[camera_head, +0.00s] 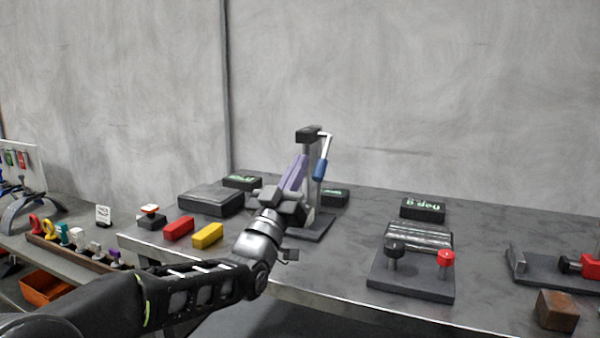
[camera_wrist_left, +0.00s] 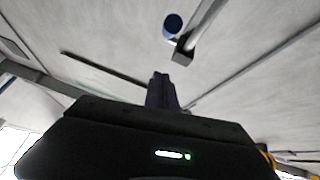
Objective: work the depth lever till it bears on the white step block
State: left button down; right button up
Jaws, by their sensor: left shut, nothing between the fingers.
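The depth lever stands on a dark base (camera_head: 318,230) on the bench, with an upright post and a black head (camera_head: 308,134). Its thin arm ends in a blue handle (camera_head: 320,170) that hangs down right of the post. In the left wrist view, the blue handle (camera_wrist_left: 172,24) shows end-on beside a grey bar. My left gripper (camera_head: 301,160) is shut and empty, its fingers pointing up beside the post, left of the handle. In the wrist view its fingers (camera_wrist_left: 162,78) show apart from the handle. I cannot make out the white step block; my gripper hides part of the base. My right gripper is out of view.
A red block (camera_head: 179,228) and a yellow block (camera_head: 208,236) lie left of my forearm. A dark plate with black and red knobs (camera_head: 411,277) stands to the right, with a brown block (camera_head: 556,311) beyond it. A dark box (camera_head: 211,202) stands behind the coloured blocks.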

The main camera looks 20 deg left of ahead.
pick_arm(q)
jog(key=v, duration=0.8)
jog(key=shift+f, duration=0.25)
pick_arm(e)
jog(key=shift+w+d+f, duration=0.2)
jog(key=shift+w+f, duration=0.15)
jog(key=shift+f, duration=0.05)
